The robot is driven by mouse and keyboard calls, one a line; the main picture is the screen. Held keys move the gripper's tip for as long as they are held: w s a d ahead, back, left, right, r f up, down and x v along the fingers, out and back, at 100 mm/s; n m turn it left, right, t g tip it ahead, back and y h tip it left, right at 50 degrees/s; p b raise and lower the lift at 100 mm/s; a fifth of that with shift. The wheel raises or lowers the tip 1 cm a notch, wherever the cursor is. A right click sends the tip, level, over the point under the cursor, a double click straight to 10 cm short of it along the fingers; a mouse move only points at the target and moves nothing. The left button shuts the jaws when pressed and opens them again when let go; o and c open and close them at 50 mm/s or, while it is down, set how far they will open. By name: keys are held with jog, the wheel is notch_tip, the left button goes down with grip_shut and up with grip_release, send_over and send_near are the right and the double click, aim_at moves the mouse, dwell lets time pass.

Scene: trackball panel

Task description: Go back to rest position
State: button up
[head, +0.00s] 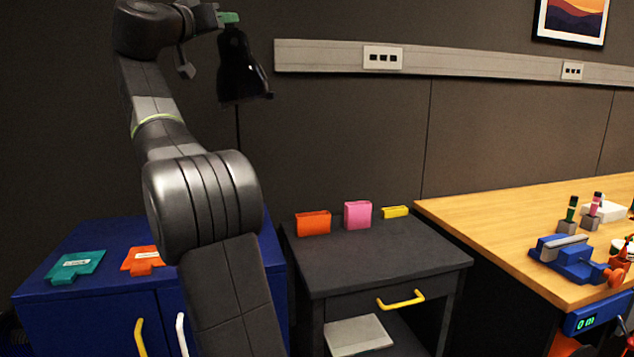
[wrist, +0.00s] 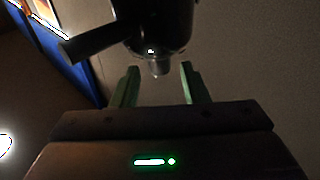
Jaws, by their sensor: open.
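My gripper (head: 228,17) is raised high at the upper left of the head view, at the end of my arm. In the wrist view its two green fingers (wrist: 157,72) stand apart with an empty gap between them. A glossy black, bell-shaped thing (head: 241,68) shows just below the gripper in the head view. In the wrist view a dark rounded body with a small tip (wrist: 158,30) fills the top, beyond the fingers. I cannot tell whether it touches them.
A blue cabinet (head: 75,309) bears a teal piece (head: 75,267) and an orange piece (head: 141,261). A dark side table (head: 380,250) holds an orange box (head: 313,223), a pink box (head: 357,215) and a yellow one (head: 395,212). A wooden desk (head: 500,215) with a blue vise (head: 568,258) stands right.

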jog(key=b+v, duration=0.2)
jog(key=v, duration=0.8)
jog(key=shift+y, duration=0.3)
jog(key=p+x, duration=0.1)
jog(key=x, duration=0.5)
jog(key=p+x, duration=0.2)
jog(key=x, duration=0.5)
jog(key=shift+w+d, duration=0.2)
jog(key=shift+d, duration=0.15)
jog(key=shift+n+t+y, duration=0.3)
jog(key=shift+n+y, duration=0.3)
jog(key=shift+y, duration=0.1)
jog(key=shift+s+r+n+y, duration=0.15)
jog(key=shift+s+n+y, duration=0.05)
jog(key=shift+n+y, duration=0.25)
jog(key=shift+w+n+y, duration=0.1)
jog(key=shift+n+y, duration=0.55)
jog(key=shift+y, duration=0.6)
jog(key=n+y, duration=0.1)
jog(key=y+p, duration=0.1)
jog(key=shift+r+n+y, duration=0.2)
jog(key=shift+n+y, duration=0.2)
jog(key=n+y+p, duration=0.1)
jog(key=y+p, duration=0.1)
jog(key=p, duration=0.1)
jog(key=shift+r, duration=0.1)
jog(key=shift+a+n+y+p, duration=0.1)
jog(key=shift+n+y+p, duration=0.5)
jog(key=shift+y+p, duration=0.2)
